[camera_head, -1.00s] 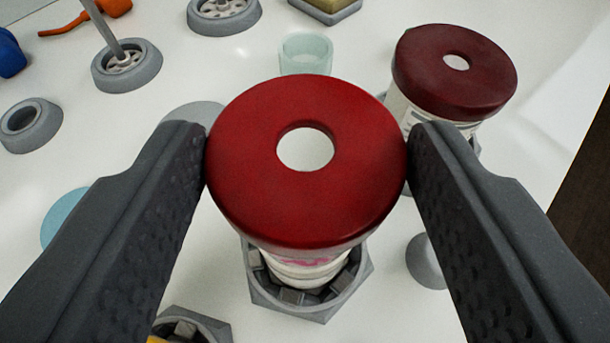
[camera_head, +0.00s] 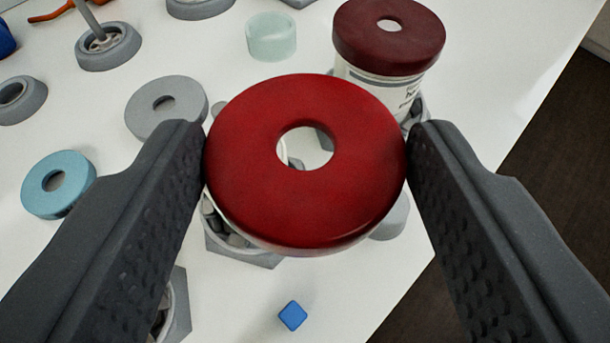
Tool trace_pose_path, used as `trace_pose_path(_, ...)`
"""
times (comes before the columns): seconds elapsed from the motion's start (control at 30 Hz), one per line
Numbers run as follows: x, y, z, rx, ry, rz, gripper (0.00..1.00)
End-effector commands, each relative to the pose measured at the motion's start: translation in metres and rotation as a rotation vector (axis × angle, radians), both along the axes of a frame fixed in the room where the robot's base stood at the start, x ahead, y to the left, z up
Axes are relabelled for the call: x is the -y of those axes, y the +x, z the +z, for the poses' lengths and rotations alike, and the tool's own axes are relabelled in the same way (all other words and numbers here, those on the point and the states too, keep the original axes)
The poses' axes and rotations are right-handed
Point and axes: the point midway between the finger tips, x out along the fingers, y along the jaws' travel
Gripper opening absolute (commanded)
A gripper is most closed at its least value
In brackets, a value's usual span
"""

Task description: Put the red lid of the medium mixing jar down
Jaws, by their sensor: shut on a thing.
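The bright red lid (camera_head: 245,190), a thick disc with a round hole in its middle, is held between the fingers of my gripper (camera_head: 306,158). My gripper is shut on its two sides and holds it up in the air. Below it, a grey hexagonal holder (camera_head: 268,260) shows in part. The medium mixing jar is mostly hidden behind the lid, and I cannot tell how it stands.
A white jar (camera_head: 370,88) with a dark red lid (camera_head: 350,38) stands behind right. A grey disc (camera_head: 150,122), a blue ring (camera_head: 75,195) and a pale green cup (camera_head: 271,38) lie left and behind. A blue cube (camera_head: 292,315) sits in front, near the table's right edge.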

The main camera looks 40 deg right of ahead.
Motion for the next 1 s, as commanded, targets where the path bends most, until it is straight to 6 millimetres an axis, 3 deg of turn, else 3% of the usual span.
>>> trace_pose_path(0.3,-0.001,-0.016,-0.002,-0.004,0.0,0.002,0.33)
trace_pose_path(0.57,0.001,-0.019,0.0,-0.002,0.003,0.009,0.33)
trace_pose_path(0.77,0.008,-0.013,0.014,-0.005,0.027,0.104,0.33)
trace_pose_path(1.0,0.013,-0.015,0.045,-0.004,0.034,0.306,0.33)
